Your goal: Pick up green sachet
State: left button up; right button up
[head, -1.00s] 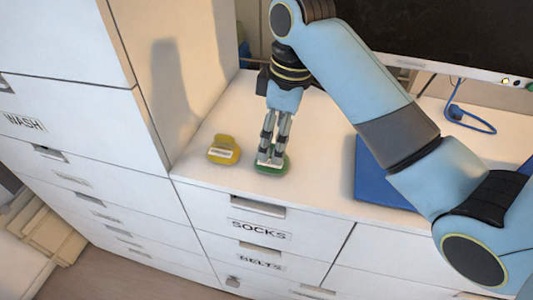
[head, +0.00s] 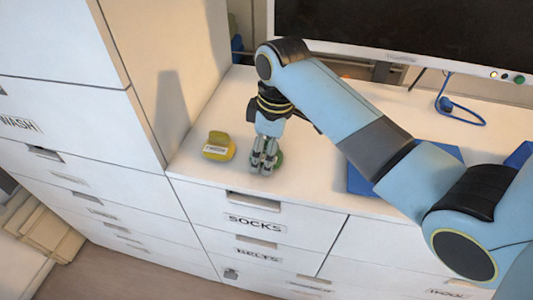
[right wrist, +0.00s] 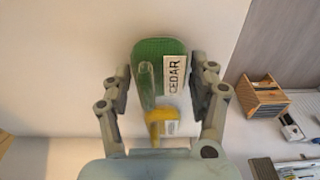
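The green sachet (head: 280,159) lies on the white counter in the head view, mostly hidden behind my right gripper (head: 263,163). In the right wrist view the green sachet (right wrist: 155,52) shows between the two fingers, with a white label reading CEDAR. My right gripper (right wrist: 160,75) points down over it, its fingers apart on either side. Whether they touch its sides is hard to see. A yellow sachet (head: 219,147) with a white label lies to the left on the counter. My left gripper is not in view.
A tall white cabinet (head: 150,90) stands left of the sachets. A blue item (head: 360,180) lies to the right, partly behind my arm. A monitor (head: 400,30) and a blue cable (head: 455,110) are at the back. The drawer labelled SOCKS (head: 253,224) is below the counter edge.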

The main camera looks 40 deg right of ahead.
jog(key=c, duration=0.7)
jog(key=shift+o, duration=0.2)
